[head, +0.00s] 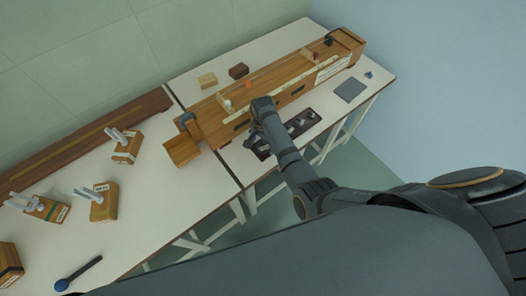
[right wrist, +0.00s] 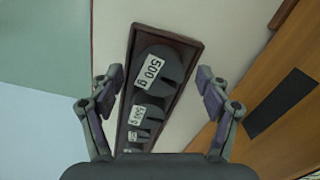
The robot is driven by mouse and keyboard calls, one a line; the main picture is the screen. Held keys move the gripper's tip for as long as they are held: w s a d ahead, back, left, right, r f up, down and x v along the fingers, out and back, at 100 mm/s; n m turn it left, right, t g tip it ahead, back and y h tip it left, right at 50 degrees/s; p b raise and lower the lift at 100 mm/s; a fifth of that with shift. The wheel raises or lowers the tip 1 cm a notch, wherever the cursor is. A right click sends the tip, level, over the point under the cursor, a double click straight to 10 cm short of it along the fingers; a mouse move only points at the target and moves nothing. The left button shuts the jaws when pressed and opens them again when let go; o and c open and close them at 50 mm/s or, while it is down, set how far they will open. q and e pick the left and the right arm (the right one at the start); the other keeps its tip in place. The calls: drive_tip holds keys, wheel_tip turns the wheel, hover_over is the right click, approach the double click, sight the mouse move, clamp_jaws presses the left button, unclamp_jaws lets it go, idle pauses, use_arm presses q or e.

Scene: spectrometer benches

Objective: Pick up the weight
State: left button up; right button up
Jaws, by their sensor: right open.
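Dark slotted weights lie in a row in a narrow dark tray. In the right wrist view, a large weight (right wrist: 165,69) with a white 500 g label is at the far end of the tray (right wrist: 193,43). In the head view my right arm partly covers the tray (head: 317,116). My left gripper is not in view.
A long wooden bench instrument (head: 290,80) runs behind the tray. A grey square mat (head: 349,90) lies to the right. Wooden blocks with pale prongs, such as one block (head: 103,204), stand on the left table. A blue-headed tool (head: 62,284) lies at the front left.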

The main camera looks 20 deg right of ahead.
drive_tip(key=shift+c, duration=0.7)
drive_tip(key=c, duration=1.4)
clamp_jaws()
drive_tip(key=shift+r+p, duration=0.1)
drive_tip(key=shift+p, duration=0.2)
